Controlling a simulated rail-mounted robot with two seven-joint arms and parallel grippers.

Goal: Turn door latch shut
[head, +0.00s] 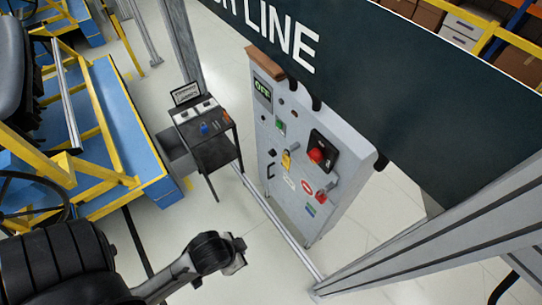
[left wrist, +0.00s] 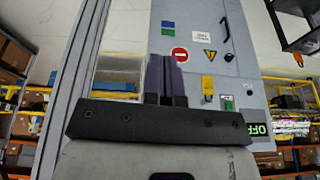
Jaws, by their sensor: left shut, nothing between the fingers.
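The grey cabinet (head: 292,207) stands upright in the middle of the head view; its front also shows in the left wrist view (left wrist: 200,18), upside down. A small dark knob (head: 272,153) and a black pull handle (head: 271,171) sit near the door's left edge. In the left wrist view the handle (left wrist: 226,28) and the knob (left wrist: 229,57) are at upper right. I cannot tell which is the latch or how it is turned. My left gripper (head: 240,252) is shut and empty, apart from the cabinet, in front and to its left; its fingers (left wrist: 165,78) touch each other. My right gripper is not in view.
The cabinet front carries a red rotary switch (head: 316,156), a yellow part (head: 287,160) and a green OFF display (head: 263,90). A black cart (head: 212,150) stands to its left. A dark sign board (head: 430,95) and a metal beam (head: 420,255) lie at right.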

